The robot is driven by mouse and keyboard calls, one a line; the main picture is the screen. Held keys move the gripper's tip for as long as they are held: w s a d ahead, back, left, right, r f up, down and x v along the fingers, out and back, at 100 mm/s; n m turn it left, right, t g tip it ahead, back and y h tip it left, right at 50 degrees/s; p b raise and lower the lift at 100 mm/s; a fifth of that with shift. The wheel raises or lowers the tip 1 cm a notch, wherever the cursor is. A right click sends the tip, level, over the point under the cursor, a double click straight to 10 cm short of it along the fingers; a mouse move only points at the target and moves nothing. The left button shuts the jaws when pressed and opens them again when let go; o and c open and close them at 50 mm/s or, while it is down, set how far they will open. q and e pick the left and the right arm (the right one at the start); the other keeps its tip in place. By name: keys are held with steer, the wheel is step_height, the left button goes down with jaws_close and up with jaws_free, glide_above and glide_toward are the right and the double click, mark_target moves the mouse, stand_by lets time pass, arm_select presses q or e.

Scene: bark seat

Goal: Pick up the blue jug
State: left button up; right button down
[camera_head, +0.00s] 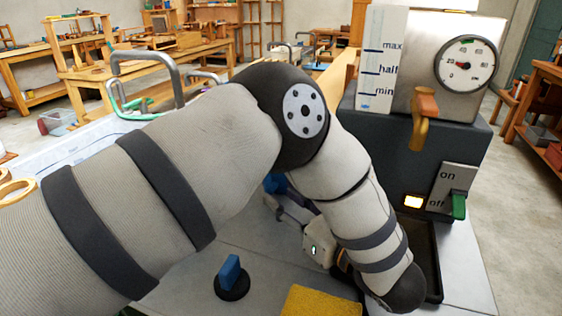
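A blue object (275,183), possibly the jug, shows only as a small patch behind my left arm; most of it is hidden. My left arm fills the middle of the head view, bending down to the right and then back to my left gripper (281,206). The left gripper's dark fingers are just below the blue patch. The arm partly hides them, so I cannot tell whether they are open or shut, or touching it. My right gripper is not in view.
A dark boiler (408,150) with a level gauge, dial (466,65), tap (423,115) and green switch lever (459,206) stands at right. A yellow sponge (320,302) and a blue-handled dark disc (231,277) lie in front. A metal faucet (150,57) stands at left.

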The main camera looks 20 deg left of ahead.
arm_select(q)
steer(key=x, duration=0.4)
steer(key=shift+w+a, duration=0.2)
steer(key=shift+a, duration=0.05)
jaws_close()
steer(key=shift+r, duration=0.2)
